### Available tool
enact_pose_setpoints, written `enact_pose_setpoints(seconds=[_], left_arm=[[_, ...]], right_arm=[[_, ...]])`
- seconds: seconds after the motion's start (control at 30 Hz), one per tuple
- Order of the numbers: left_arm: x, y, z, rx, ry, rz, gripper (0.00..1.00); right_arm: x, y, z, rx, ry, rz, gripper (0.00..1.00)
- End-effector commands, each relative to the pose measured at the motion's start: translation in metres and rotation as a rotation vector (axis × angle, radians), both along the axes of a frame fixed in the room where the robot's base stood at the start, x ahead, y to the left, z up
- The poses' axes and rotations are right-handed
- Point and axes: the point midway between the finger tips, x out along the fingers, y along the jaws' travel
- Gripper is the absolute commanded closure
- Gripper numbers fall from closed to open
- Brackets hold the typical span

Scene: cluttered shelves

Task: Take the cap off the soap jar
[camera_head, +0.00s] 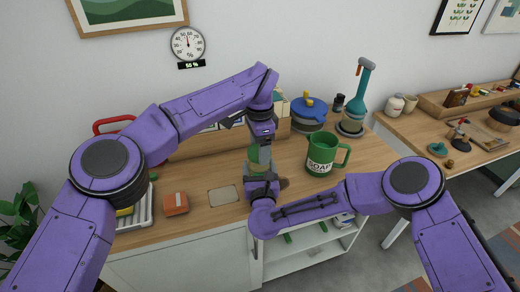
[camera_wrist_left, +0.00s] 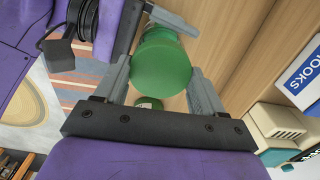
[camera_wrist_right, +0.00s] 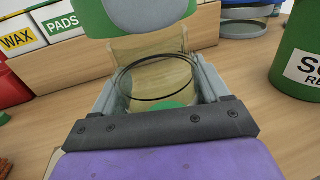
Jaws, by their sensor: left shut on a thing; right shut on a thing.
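The soap jar (camera_wrist_right: 155,82) is a clear, yellowish vessel with a dark ring. My right gripper (camera_head: 260,174) is shut around its body from the near side, and its fingers flank the glass in the right wrist view. The green cap (camera_wrist_left: 161,68) is above the jar, between the fingers of my left gripper (camera_head: 261,143), which comes from above and is shut on it. The cap also shows at the top of the right wrist view (camera_wrist_right: 183,10).
A green mug (camera_head: 321,155) labelled SOAP stands close to the right. A blue-lidded pot (camera_head: 308,114) and a teal tall item (camera_head: 358,98) stand behind it. An orange box (camera_head: 175,203) and a pale square (camera_head: 224,194) are on the counter at left. A wooden box (camera_head: 205,143) is behind.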

Motion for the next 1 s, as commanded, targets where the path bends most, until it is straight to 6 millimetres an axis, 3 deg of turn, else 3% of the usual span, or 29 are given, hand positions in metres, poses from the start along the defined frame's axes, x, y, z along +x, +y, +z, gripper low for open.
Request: enact_pose_setpoints(seconds=[0.3,0.6,0.8,0.83,0.9,1.0], left_arm=[[0.0,0.0,0.002,0.0,-0.001,0.0,0.67],[0.0,0.0,0.039,0.0,-0.001,0.002,0.67],[0.0,0.0,0.041,0.0,0.0,0.001,0.67],[0.0,0.0,0.041,0.0,0.0,0.001,0.67],[0.0,0.0,0.041,0.0,0.0,0.001,0.67],[0.0,0.0,0.041,0.0,0.0,0.001,0.67]], right_arm=[[0.0,0.0,0.0,-0.001,0.001,-0.001,1.0],[0.0,0.0,-0.001,-0.001,0.001,-0.001,1.0],[0.0,0.0,0.0,-0.001,0.001,-0.001,1.0],[0.0,0.0,0.0,-0.001,0.001,-0.001,0.15],[0.0,0.0,0.0,-0.001,0.0,0.0,0.0],[0.0,0.0,0.0,-0.001,0.0,0.0,0.0]])
